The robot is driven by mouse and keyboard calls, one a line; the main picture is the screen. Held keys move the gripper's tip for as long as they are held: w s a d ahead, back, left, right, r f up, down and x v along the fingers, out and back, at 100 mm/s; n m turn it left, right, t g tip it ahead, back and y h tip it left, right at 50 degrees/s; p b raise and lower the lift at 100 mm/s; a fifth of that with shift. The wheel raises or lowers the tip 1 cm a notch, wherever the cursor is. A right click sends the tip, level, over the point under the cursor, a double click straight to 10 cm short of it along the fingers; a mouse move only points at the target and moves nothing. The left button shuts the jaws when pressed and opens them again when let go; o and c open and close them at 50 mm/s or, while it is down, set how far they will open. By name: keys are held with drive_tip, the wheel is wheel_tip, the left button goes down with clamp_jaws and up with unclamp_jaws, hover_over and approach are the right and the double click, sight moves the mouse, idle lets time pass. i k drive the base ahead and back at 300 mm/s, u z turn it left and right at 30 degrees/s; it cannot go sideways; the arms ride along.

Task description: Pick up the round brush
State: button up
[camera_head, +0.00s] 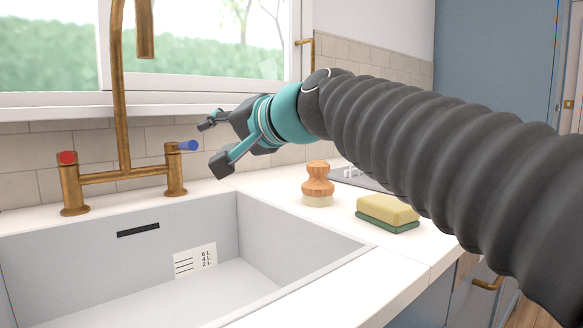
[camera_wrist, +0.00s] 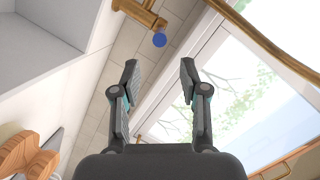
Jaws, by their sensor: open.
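The round brush (camera_head: 317,183) stands upright on the white counter to the right of the sink, with a turned wooden handle on top and pale bristles below. In the wrist view its wooden handle (camera_wrist: 20,150) shows at the lower left edge, partly cut off. My gripper (camera_head: 210,145) is above the counter near the tap, up and to the left of the brush and apart from it. In the wrist view my gripper (camera_wrist: 159,82) is open, with nothing between its fingers.
A yellow and green sponge (camera_head: 388,212) lies right of the brush. A dark drying mat (camera_head: 358,178) lies behind. The brass tap (camera_head: 122,100), with its blue-ended handle (camera_head: 186,146) close to my gripper, rises behind the grey sink (camera_head: 200,225). A window (camera_head: 210,45) is behind.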

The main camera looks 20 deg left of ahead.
sight(318, 191)
drive_tip(key=k, duration=1.5)
